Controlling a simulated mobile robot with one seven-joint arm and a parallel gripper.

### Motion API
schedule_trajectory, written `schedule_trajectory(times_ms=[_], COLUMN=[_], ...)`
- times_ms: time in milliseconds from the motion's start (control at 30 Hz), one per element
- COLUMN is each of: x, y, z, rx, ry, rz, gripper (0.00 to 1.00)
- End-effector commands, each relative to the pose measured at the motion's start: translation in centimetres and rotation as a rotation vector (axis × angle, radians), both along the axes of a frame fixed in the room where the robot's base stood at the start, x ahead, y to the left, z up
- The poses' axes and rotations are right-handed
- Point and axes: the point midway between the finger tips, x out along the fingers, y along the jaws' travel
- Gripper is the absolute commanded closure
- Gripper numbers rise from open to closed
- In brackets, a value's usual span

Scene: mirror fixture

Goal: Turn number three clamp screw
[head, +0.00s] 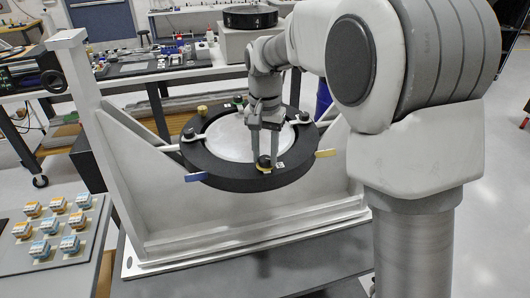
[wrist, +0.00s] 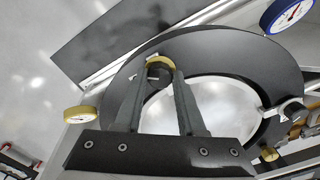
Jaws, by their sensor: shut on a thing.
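The mirror (head: 235,140), a bright disc in a thick black ring (head: 225,180), lies in the fixture. At the ring's near side stands a clamp screw with a dark knob and a yellow band (head: 264,163), beside a small white tag (head: 280,165) too small to read. My gripper (head: 264,158) points down and is shut on this screw's knob. In the wrist view, the two fingers (wrist: 160,72) flank the dark knob, and its yellow band (wrist: 159,61) shows just beyond the tips. Other dark clamp knobs sit on the ring at left (head: 188,132) and right (head: 304,116).
A blue dial gauge (head: 198,177) and a yellow one (head: 325,153) project from the ring. The pale fixture frame's tall left post (head: 80,85) and sloping sides surround it. A board (head: 50,235) with several small blocks lies at left.

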Motion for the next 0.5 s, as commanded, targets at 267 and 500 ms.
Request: schedule_trajectory(times_ms=[267,500], x=[0.09,0.07], y=[0.03,0.03], z=[0.12,0.10], rx=[0.002,0.001], ry=[-0.005,-0.003], rz=[-0.002,-0.002], gripper=[1.00,0.34])
